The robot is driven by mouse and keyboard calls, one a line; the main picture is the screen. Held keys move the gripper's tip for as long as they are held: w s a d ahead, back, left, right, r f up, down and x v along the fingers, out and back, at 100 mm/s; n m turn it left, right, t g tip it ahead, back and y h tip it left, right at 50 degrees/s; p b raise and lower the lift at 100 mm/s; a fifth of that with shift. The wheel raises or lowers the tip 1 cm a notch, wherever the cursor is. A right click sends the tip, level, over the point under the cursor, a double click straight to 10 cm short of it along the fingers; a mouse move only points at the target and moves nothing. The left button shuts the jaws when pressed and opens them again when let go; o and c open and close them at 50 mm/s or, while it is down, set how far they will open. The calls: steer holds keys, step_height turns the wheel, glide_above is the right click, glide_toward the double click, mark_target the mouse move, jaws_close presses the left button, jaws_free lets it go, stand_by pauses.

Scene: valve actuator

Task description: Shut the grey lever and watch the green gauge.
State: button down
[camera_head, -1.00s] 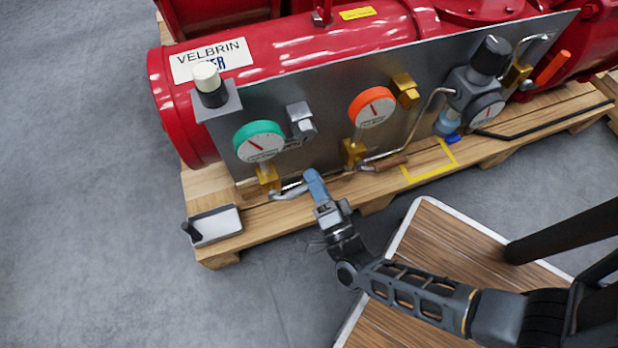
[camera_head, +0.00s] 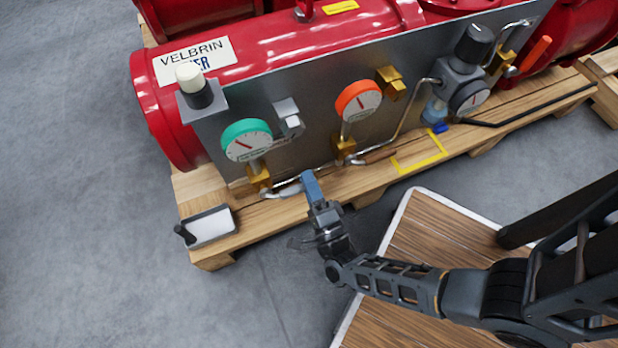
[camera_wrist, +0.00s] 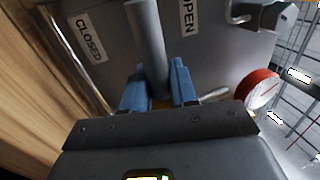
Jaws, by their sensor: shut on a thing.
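The green gauge (camera_head: 246,141) stands at the left of the grey panel on a brass fitting, its small red needle pointing up and left. The rod lies between a CLOSED label (camera_wrist: 89,36) at left and an OPEN label (camera_wrist: 187,16) at right.
An orange-rimmed gauge (camera_head: 359,102) is right of the green one. A grey regulator (camera_head: 465,75) with a black knob is farther right. Grey floor is clear at front left.

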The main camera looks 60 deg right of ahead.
steer(key=shift+f, duration=0.2)
steer(key=c, duration=1)
jaws_free()
steer(key=shift+r, duration=0.1)
steer(key=v, duration=0.8)
